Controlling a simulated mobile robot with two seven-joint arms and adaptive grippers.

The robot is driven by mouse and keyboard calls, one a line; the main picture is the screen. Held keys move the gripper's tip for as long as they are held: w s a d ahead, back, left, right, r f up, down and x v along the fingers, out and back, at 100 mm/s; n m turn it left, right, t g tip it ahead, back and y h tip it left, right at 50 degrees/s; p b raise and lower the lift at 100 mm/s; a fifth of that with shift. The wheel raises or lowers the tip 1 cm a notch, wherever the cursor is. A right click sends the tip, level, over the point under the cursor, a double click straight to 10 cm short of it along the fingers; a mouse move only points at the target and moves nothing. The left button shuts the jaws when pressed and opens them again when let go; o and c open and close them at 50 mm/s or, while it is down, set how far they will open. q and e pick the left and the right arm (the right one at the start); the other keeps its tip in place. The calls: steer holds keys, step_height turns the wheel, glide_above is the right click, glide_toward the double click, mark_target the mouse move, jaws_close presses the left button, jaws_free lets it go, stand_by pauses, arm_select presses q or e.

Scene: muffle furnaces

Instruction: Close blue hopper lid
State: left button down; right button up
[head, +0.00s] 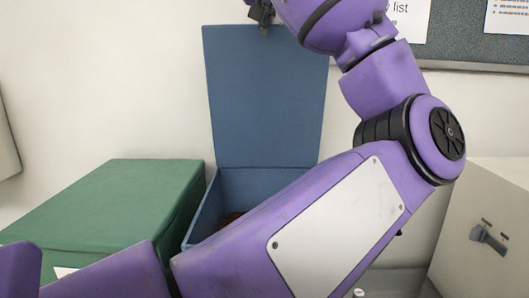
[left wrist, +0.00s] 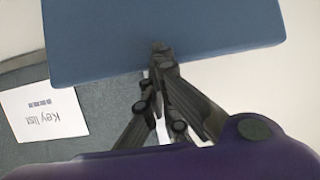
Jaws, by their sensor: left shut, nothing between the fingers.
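The blue hopper (head: 205,208) stands against the wall with its blue lid (head: 265,95) raised upright at the back. Something brown shows inside the hopper, mostly hidden by my left arm. My left gripper (head: 263,14) is at the lid's top edge in the head view, with its fingers partly cut off by the frame. In the left wrist view the gripper (left wrist: 160,50) is shut and empty, its tips overlapping the edge of the lid (left wrist: 165,30). I cannot tell whether they touch it. My right gripper is not in view.
A green closed box (head: 115,205) stands left of the hopper. A pale cabinet with a grey latch (head: 488,238) stands at the right. A grey board with a key list (left wrist: 45,112) hangs on the wall behind. My left arm crosses in front of the hopper.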

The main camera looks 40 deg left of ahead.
arm_select(q)
steer(key=shift+w+f, duration=0.1)
steer(key=shift+f, duration=0.65)
steer(key=r+v, duration=0.1)
steer(key=v, duration=1)
steer(key=shift+a+r, duration=0.2)
steer(key=shift+r, duration=0.2)
steer(key=shift+w, duration=0.15)
